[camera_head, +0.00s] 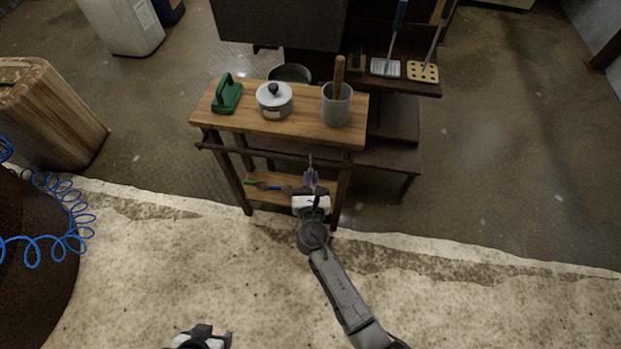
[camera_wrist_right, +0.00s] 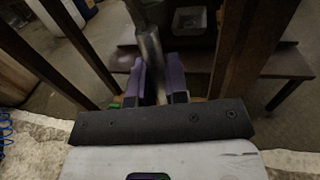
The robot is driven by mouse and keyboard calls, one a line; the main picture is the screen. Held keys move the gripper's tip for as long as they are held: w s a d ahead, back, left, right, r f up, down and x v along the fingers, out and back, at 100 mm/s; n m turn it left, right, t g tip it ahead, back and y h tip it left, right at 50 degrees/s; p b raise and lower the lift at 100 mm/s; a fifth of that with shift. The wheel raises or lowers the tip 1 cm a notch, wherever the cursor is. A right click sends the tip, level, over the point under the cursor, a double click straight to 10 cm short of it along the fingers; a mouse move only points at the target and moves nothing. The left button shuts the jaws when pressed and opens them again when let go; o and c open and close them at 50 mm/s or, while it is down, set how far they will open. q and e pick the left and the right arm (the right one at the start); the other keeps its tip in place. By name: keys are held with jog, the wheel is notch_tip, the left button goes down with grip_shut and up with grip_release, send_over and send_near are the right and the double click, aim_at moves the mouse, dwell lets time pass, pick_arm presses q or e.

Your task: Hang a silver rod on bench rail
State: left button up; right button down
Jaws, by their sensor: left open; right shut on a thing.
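The wooden bench (camera_head: 255,119) stands in the middle of the head view, with a dark rail (camera_head: 235,150) along its front below the top. My right gripper (camera_head: 311,181) is in front of the bench, just below the rail, and is shut on the silver rod (camera_head: 310,160). The rod's upper end reaches the rail's height; I cannot tell whether it touches the rail. In the right wrist view, the silver rod (camera_wrist_right: 151,52) rises from between the purple fingers of the right gripper (camera_wrist_right: 160,85). My left gripper (camera_head: 216,341) is open at the bottom edge, partly cut off, away from the bench.
A lower shelf (camera_head: 262,197) holds small tools. The floor in front is clear.

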jog(key=shift+f, duration=0.3)
jog(key=c, duration=1.1)
grip_release()
jog(key=shift+o, duration=0.2)
jog(key=shift+s, duration=0.1)
jog(key=shift+s, duration=0.3)
jog(key=s+p, duration=0.5)
jog(key=s, duration=0.8)
jog(key=shift+a, duration=0.35)
